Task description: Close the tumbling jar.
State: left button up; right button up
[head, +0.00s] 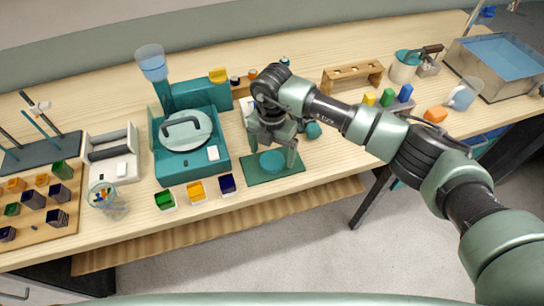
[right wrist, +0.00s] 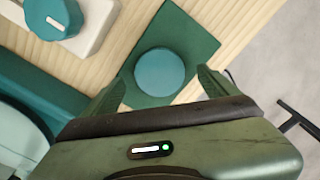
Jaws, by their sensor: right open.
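A round teal disc, perhaps a lid (head: 271,161), lies on a dark green mat (head: 292,168) near the front of the bench. It also shows in the right wrist view (right wrist: 160,72). My right gripper (head: 272,163) is open, pointing down, its fingers on either side of the disc and not touching it as far as I can tell. Behind and right of the mat is a teal round part (head: 313,130); in the right wrist view it looks like a marked teal knob (right wrist: 53,15) on a white base. I cannot tell which thing is the jar. My left gripper is out of view.
A teal machine (head: 163,171) with a handled round cover stands left of the mat. A clear beaker (head: 103,196) is further left. A wooden rack (head: 352,76) is at the back.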

aim_at(272, 160)
jog(key=shift+f, duration=1.05)
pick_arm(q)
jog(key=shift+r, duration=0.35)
pick_arm(e)
jog(key=c, duration=1.5)
jog(key=shift+c, duration=0.2)
jog(key=shift+r, duration=0.15)
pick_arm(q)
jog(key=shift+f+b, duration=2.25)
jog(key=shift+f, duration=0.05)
pick_arm(e)
notch_tip(272, 160, up, 20)
